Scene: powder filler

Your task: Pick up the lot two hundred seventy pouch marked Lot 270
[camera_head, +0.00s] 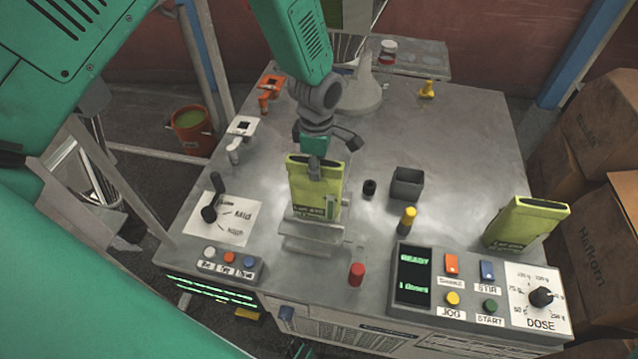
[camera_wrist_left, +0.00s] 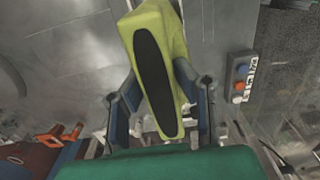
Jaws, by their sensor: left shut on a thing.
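A yellow-green pouch (camera_head: 316,198) is upright near the middle of the metal table, at a small grey metal holder (camera_head: 312,238). Its label print is too small to read surely. My left gripper (camera_head: 315,168) is above it and shut on its top part. In the left wrist view the same pouch (camera_wrist_left: 158,75), with a dark oval face, sits between the two fingers of the gripper (camera_wrist_left: 160,108). A second yellow-green pouch (camera_head: 525,224) stands tilted at the table's right side, its print also unclear. My right gripper is not in view.
A control panel (camera_head: 475,290) with a DOSE knob is at the front right. A grey open box (camera_head: 407,184), a yellow-topped peg (camera_head: 408,218) and a red-capped post (camera_head: 357,272) stand nearby. A lever plate (camera_head: 228,222) is at left. The table's back right is mostly clear.

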